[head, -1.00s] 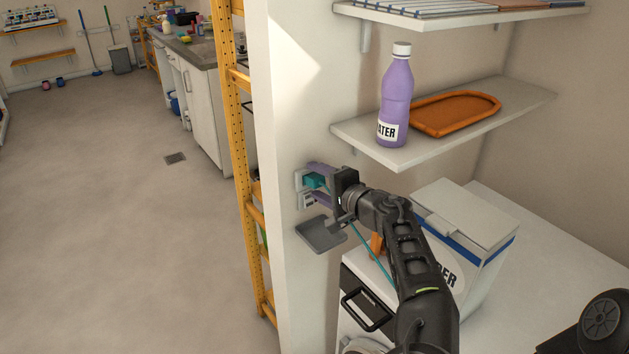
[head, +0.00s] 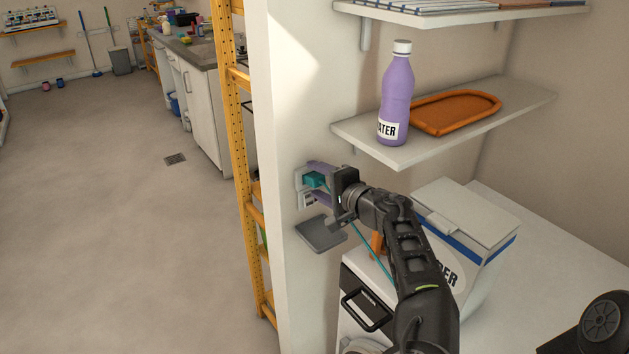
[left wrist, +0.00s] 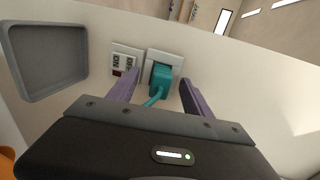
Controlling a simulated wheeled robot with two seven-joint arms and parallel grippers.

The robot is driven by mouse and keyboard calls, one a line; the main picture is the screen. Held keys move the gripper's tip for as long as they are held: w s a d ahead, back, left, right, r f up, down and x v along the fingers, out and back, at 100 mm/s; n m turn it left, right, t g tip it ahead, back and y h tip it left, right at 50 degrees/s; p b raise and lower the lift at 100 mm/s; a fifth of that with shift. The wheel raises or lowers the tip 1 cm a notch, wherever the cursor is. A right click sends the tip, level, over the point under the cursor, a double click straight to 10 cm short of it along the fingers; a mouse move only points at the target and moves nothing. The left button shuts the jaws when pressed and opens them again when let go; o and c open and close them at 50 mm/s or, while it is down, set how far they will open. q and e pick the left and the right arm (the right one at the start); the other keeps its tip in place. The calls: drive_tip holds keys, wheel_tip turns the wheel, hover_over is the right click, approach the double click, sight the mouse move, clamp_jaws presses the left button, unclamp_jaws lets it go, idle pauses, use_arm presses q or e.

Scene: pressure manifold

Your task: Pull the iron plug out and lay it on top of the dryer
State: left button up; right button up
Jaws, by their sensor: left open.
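The teal iron plug (left wrist: 161,80) sits in the wall socket (left wrist: 163,57), its teal cord running back toward my gripper. It also shows in the head view (head: 315,179). My left gripper (head: 316,182) is open at the wall, with its purple fingers on either side of the plug; in the left wrist view the fingers (left wrist: 155,92) stand apart from it with gaps. The dryer (head: 366,308) is below the shelf, its white top partly hidden by my left arm and a box. My right gripper does not show.
A grey tray (head: 321,234) juts from the wall below the socket. A labelled switch (left wrist: 124,63) is beside the socket. A powder box (head: 470,235) stands on the white top. A purple water bottle (head: 396,95) and orange tray (head: 455,112) are on the shelf above.

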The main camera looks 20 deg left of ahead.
use_arm(q)
drive_tip(key=shift+c, duration=0.5)
drive_tip(key=c, duration=0.6)
drive_tip(key=shift+s+f, duration=0.1)
drive_tip(key=shift+f, duration=0.15)
clamp_jaws()
drive_tip(key=shift+a+f, duration=0.1)
drive_tip(key=shift+o, duration=2.4)
unclamp_jaws()
drive_tip(key=o, duration=0.5)
drive_tip(key=shift+r, duration=0.25)
drive_tip(key=shift+o, duration=0.2)
